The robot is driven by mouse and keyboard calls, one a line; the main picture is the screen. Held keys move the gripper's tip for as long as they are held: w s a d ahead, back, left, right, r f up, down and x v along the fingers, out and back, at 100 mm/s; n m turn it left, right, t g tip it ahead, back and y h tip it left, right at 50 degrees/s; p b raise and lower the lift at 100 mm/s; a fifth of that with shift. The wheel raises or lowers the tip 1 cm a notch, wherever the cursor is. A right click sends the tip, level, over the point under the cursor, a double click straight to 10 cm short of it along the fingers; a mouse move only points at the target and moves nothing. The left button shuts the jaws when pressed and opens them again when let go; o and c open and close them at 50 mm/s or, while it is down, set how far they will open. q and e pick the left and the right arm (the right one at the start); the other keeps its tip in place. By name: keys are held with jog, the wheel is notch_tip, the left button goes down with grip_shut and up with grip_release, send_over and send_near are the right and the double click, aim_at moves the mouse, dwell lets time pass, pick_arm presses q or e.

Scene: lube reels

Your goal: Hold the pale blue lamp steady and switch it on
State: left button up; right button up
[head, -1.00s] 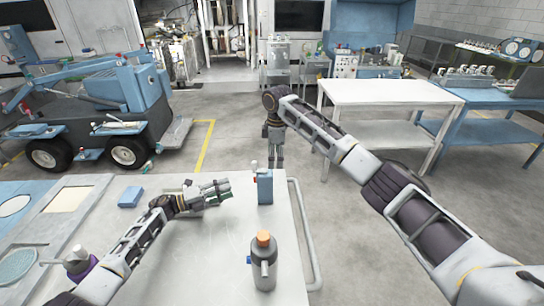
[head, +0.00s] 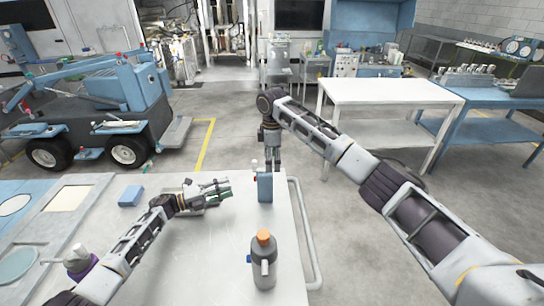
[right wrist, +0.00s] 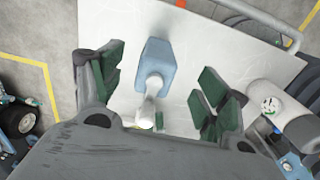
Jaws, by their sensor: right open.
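The pale blue lamp (head: 265,187) stands upright near the far right corner of the white table, with a small pale knob and a bit of red at its top. My right gripper (head: 272,160) hangs down just behind it and is open. In the right wrist view the lamp (right wrist: 156,62) lies between the spread green-padded fingers, with space on both sides. Its white knob (right wrist: 148,108) points toward the gripper's palm. My left gripper (head: 225,187) is to the left of the lamp, low over the table, its fingers apart and empty, not touching the lamp.
A grey bottle with an orange cap (head: 264,265) stands in front of the lamp. A blue block (head: 130,196) lies left of my left gripper. A purple-based bottle (head: 82,264) is at the front left. A rail (head: 300,230) runs along the table's right edge.

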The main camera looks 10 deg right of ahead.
aim_at(272, 183)
jog(key=shift+f, duration=5.95)
jog(key=c, duration=1.1)
pick_arm(q)
grip_shut()
pick_arm(e)
jog(key=shift+c, duration=0.4)
